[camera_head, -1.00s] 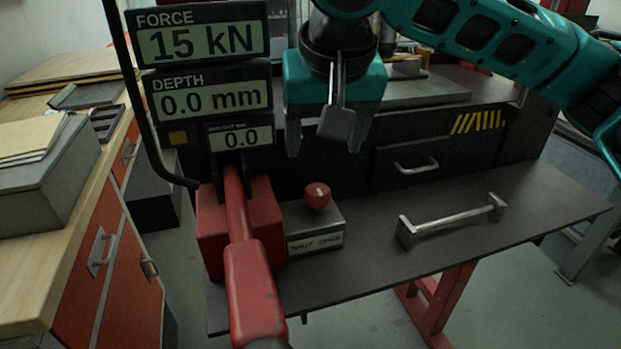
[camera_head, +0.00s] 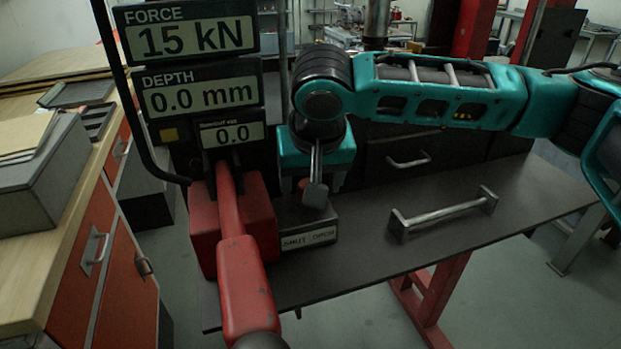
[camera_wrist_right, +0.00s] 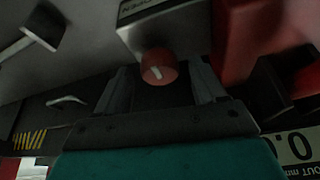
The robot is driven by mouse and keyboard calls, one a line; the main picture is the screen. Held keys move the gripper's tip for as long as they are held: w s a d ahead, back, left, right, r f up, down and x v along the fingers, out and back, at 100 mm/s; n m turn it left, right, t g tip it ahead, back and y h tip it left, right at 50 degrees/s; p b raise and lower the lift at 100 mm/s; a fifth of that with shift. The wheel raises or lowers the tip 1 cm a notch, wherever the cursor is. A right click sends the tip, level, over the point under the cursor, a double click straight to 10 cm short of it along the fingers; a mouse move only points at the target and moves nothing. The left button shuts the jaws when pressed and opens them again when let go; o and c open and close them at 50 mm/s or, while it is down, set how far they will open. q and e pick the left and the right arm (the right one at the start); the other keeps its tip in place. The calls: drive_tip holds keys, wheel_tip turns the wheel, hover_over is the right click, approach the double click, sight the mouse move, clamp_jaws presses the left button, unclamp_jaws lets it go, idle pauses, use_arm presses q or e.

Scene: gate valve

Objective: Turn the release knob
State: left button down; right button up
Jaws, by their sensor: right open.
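The red release knob (camera_wrist_right: 158,66) with a white pointer mark sits on a grey box (camera_head: 300,225) labelled SHUT and OPEN. In the head view most of the knob is hidden behind my right gripper (camera_head: 312,184); only a bit of red shows. My right gripper is open and points down over the box. In the right wrist view the knob lies between the tips of its two spread fingers (camera_wrist_right: 160,75), with a gap on each side. I cannot tell whether the fingers are level with the knob or just above it. My left gripper is not in view.
A red lever (camera_head: 246,280) on a red block stands close left of the box. Displays (camera_head: 190,40) read 15 kN and 0.0 mm. A metal bar handle (camera_head: 443,214) is fixed on the dark bench (camera_head: 400,260) to the right. A wooden-topped cabinet (camera_head: 80,220) stands left.

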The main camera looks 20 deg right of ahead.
drive_tip(key=c, duration=1.1)
drive_tip(key=shift+o, duration=0.2)
